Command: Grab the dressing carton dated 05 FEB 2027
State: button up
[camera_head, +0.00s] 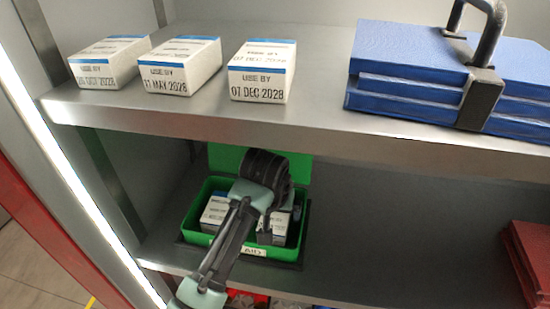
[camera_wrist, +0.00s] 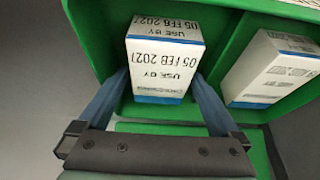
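The dressing carton dated 05 FEB 2027 (camera_wrist: 165,57) is white with a blue band and shows its print upside down in the wrist view. It stands inside a green first-aid box (camera_head: 193,235) on the lower shelf. My gripper (camera_wrist: 162,80) is open, with one finger on each side of the carton's blue-banded end. I cannot tell whether the fingers touch it. In the head view my gripper (camera_head: 281,195) reaches down into the box and partly hides the right-hand carton (camera_head: 272,238), whose date is unreadable there.
A second white carton (camera_wrist: 272,70) is beside it in the box, also visible at left in the head view (camera_head: 214,212). Above are the upper shelf's edge (camera_head: 300,128), several dated cartons (camera_head: 262,72) and blue binders (camera_head: 405,75). Red items (camera_head: 530,260) lie right; the lower shelf between is clear.

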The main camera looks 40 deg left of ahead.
jog(key=c, duration=1.2)
jog(key=shift+r+b, duration=0.15)
jog(key=shift+b, duration=0.15)
jog(key=shift+s+d+r+b, duration=0.1)
jog(key=shift+b, duration=0.2)
notch_tip(320, 180, up, 7)
jog(key=b, duration=0.2)
jog(key=shift+b, duration=0.35)
jog(key=shift+s+d+f+p, duration=0.1)
jog(key=shift+s+d+p, duration=1.45)
jog(key=shift+s, duration=1.25)
jog(key=shift+s+d+f+p, duration=0.1)
jog(key=shift+s+d+p, duration=1.5)
jog(key=shift+s, duration=1.2)
jog(key=shift+s+d+p, duration=1.1)
jog(key=shift+s+d, duration=0.85)
jog(key=shift+s, duration=0.85)
